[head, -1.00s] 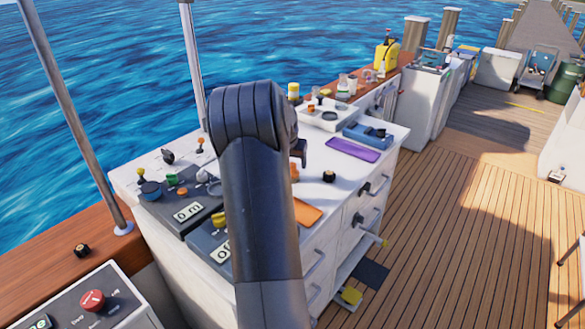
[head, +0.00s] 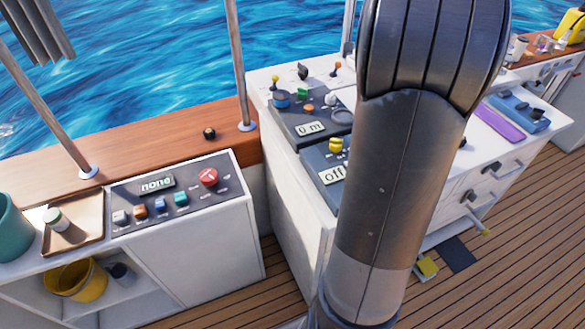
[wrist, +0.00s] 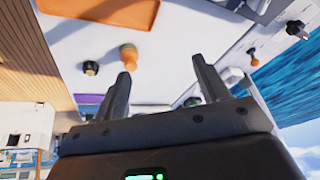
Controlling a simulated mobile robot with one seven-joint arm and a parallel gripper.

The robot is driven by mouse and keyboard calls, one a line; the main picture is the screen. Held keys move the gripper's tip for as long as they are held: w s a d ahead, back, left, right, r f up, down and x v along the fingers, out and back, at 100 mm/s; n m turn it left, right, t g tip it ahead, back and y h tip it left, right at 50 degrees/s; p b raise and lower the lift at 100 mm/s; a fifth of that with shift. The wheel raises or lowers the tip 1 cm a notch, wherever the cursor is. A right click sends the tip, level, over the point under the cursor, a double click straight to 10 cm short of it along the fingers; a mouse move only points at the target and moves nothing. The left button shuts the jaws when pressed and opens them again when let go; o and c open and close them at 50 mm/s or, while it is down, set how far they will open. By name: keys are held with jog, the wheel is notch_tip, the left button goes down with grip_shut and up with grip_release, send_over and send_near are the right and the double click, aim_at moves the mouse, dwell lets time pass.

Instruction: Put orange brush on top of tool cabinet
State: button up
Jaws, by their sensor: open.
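In the wrist view, an orange object (wrist: 128,54) with a narrow neck and wide ends stands on the white top; it looks like the orange brush, but I cannot be sure. My gripper (wrist: 160,72) is open and empty, with its fingers spread and the orange object beyond the left finger. A white cabinet with drawers (head: 490,178) stands at the right in the head view, partly behind my arm; I cannot tell whether it is the tool cabinet. The gripper is hidden in the head view, and the orange object does not show there.
An orange tray (wrist: 95,10) and a black knob (wrist: 90,68) are near the orange object. A control console (head: 310,128), a purple mat (head: 497,124) and a blue item (head: 518,110) are on the white top. A lower cabinet (head: 200,255) with a red knob (head: 208,177) stands left. Deck is open at right.

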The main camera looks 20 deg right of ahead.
jog(key=s+a+r+n+t+y, duration=0.1)
jog(key=a+r+n, duration=0.1)
jog(key=a, duration=0.5)
jog(key=s+a+r+n, duration=0.1)
jog(key=a+r, duration=0.1)
jog(key=a, duration=0.6)
jog(key=s+a+n+y, duration=0.1)
jog(key=s+a+n, duration=0.3)
jog(key=s+a, duration=0.4)
jog(key=s+a+f+n+t+y, duration=0.1)
jog(key=s+a+n, duration=0.3)
jog(key=s+a, duration=0.5)
jog(key=a, duration=0.7)
jog(key=shift+f+t, duration=0.15)
jog(key=shift+t, duration=0.15)
